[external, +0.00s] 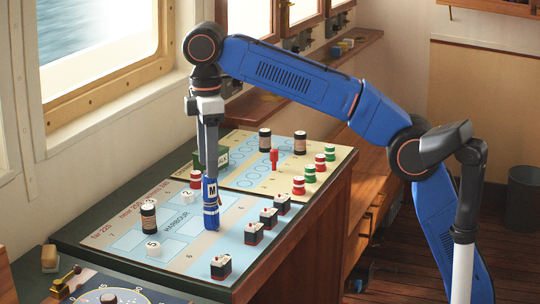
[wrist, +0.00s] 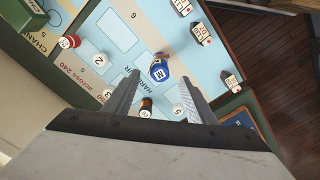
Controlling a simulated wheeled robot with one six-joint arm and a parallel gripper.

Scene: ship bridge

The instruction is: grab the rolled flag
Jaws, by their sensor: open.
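The rolled flag (external: 211,205) is a blue upright roll with a white band marked M. It stands on the light blue harbour chart (external: 185,262). My gripper (external: 211,172) points down right over it, its fingers reaching the roll's upper end in the external view. In the wrist view the flag (wrist: 159,72) shows between the fingertips of my open gripper (wrist: 160,80), nearer the far end of the gap. Neither finger visibly presses on it. Whether the fingertips are above or around its top I cannot tell exactly.
A brown-and-black cylinder (external: 148,217) and white numbered pieces (external: 153,248) stand left of the flag. Several small black-and-white boats (external: 253,233) stand to the right. Behind are a red-and-white piece (external: 196,180), a green box (external: 212,157) and a red peg (external: 274,158).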

